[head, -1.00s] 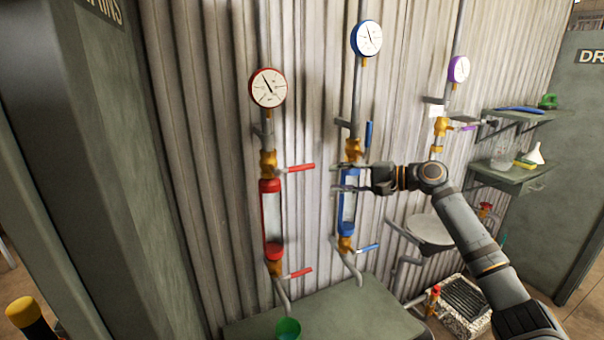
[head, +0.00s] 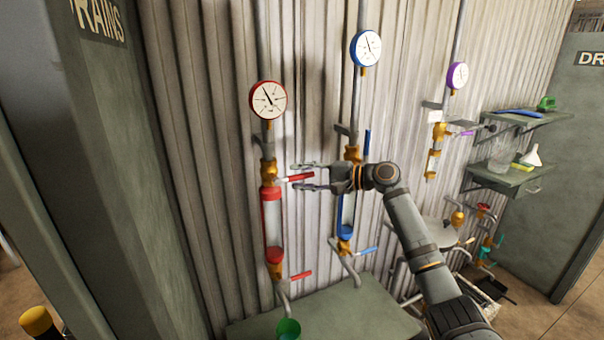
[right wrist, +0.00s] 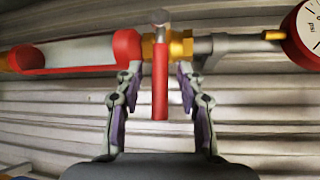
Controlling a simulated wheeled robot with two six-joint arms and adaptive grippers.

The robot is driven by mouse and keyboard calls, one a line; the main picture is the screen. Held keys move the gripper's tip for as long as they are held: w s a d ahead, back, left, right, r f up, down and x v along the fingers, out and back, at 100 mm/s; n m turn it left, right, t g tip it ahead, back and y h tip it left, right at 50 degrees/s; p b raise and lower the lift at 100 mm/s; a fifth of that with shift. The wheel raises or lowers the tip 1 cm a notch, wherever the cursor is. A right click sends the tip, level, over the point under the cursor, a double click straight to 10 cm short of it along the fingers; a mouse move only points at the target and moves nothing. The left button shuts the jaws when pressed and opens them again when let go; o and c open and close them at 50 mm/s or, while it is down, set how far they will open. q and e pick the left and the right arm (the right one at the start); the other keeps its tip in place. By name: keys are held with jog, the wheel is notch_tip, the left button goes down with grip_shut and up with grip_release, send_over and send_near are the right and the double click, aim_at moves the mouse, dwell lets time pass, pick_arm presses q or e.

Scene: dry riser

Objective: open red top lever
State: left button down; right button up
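The red top lever (head: 300,177) sticks out to the right from the brass valve (head: 268,172) above the red-capped sight tube (head: 272,225), under the red gauge (head: 268,100). My right gripper (head: 294,176) is open at the lever. In the right wrist view the lever (right wrist: 160,92) lies between the two spread fingers (right wrist: 156,95), with a gap on each side. The brass valve shows behind it. My left gripper is in neither view.
A red bottom lever (head: 300,276) sits below. The blue pipe with its upright blue top lever (head: 367,143) and blue gauge (head: 366,48) stands right behind my right arm. A green table (head: 340,315) with a green cup (head: 288,327) is below.

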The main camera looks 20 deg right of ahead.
grip_shut()
dwell(0.3)
